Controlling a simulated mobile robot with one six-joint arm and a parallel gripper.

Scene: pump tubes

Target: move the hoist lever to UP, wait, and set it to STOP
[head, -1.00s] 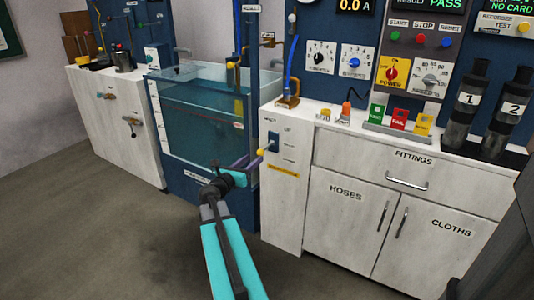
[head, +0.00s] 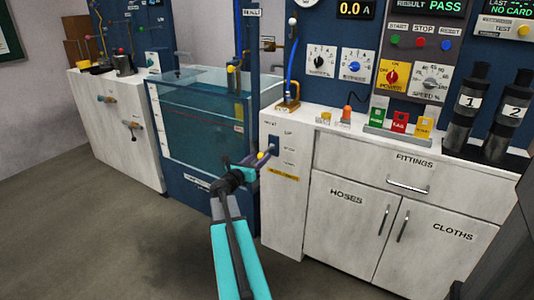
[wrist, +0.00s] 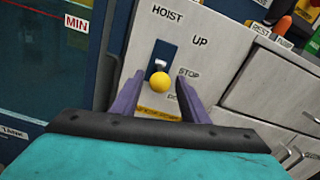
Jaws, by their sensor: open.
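The hoist lever has a yellow ball knob (wrist: 159,82) and sits in a dark blue slot plate (wrist: 161,58) on a white panel. The panel reads HOIST, with UP above STOP; a lower label is partly hidden by a finger. In the wrist view the knob appears beside and slightly below STOP; the exact lever setting is hard to tell. My gripper (wrist: 158,90) is open, its purple fingers on either side of the knob with gaps showing. In the head view the knob (head: 261,155) is at the fingertips.
A glass water tank (head: 197,124) stands left of the hoist panel. A white cabinet (head: 345,196) with a drawer handle (head: 407,185) extends right. Its counter holds coloured cards and two black cylinders. Open floor (head: 120,235) lies in front.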

